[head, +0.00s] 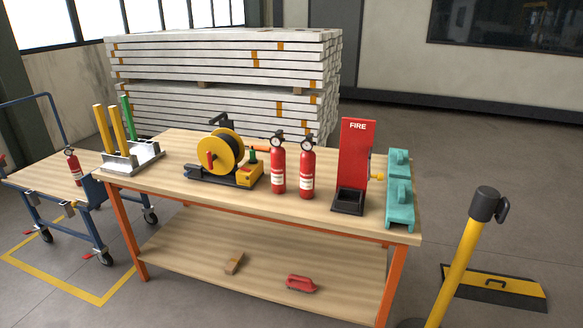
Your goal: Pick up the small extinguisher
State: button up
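Three red fire extinguishers are in the head view, all upright. One extinguisher (278,170) stands on the wooden workbench (240,202) beside the yellow reel. A second extinguisher (307,172) stands just to its right and looks slightly shorter. A third extinguisher (74,168) stands on the blue cart (40,178) at the left. It looks the smallest in the picture, but it is also farther away. I cannot tell for sure which is the small one by true size. My gripper is not in view.
A yellow-black hose reel (220,155), a red FIRE stand (356,150) and teal blocks (399,195) share the bench top. A holder (133,158) with upright bars is at its left end. A yellow post (462,255) stands front right. Stacked beams (220,75) are behind.

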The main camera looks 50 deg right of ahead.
aim_at(278, 153)
jog(key=u, duration=0.15)
jog(key=i, duration=0.95)
jog(key=z, duration=0.1)
